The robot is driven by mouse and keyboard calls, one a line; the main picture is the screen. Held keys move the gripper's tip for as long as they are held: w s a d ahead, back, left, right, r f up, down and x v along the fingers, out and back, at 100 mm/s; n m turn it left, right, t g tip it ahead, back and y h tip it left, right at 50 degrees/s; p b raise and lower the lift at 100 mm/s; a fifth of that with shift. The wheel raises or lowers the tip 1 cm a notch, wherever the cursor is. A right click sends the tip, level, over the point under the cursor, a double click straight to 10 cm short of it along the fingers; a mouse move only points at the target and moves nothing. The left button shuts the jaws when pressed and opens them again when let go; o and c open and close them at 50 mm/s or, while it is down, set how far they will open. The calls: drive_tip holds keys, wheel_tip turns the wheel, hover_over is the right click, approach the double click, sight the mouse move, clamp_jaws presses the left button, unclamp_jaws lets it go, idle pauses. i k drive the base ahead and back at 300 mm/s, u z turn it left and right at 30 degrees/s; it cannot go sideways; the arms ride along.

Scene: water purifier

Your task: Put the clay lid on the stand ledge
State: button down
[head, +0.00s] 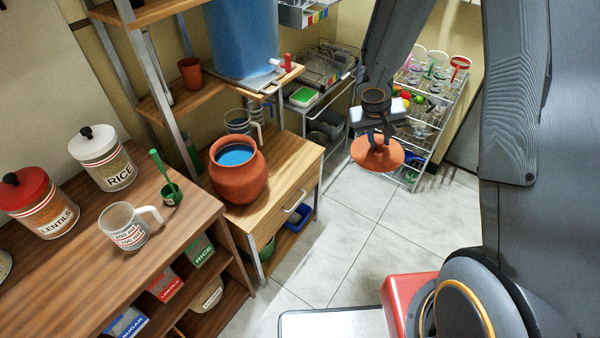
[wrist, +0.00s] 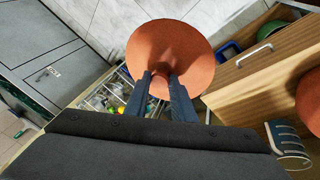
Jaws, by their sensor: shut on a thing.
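The clay lid (head: 377,155) is an orange-brown disc hanging below my gripper (head: 376,133), in the air over the tiled floor. In the wrist view the lid (wrist: 170,45) sits beyond the two fingertips of my gripper (wrist: 163,86), which are shut on its knob. An open clay pot (head: 239,175) with blue water inside stands on the wooden stand ledge (head: 294,157), left of the lid. The pot shows only partly at the right edge of the wrist view (wrist: 309,97). The lid is apart from both pot and ledge.
A blue water container (head: 241,38) with a red tap stands on a shelf above the pot. A glass jug (head: 238,122) stands behind the pot. A wire rack (head: 432,100) with glasses and fruit is behind my gripper. The brown counter (head: 120,240) at left holds jars and a measuring cup.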

sight(291, 156)
drive_tip(key=u, duration=0.2)
drive_tip(key=k, duration=0.15)
drive_tip(key=z, duration=1.1)
drive_tip(key=i, duration=1.2)
drive_tip(key=u, duration=1)
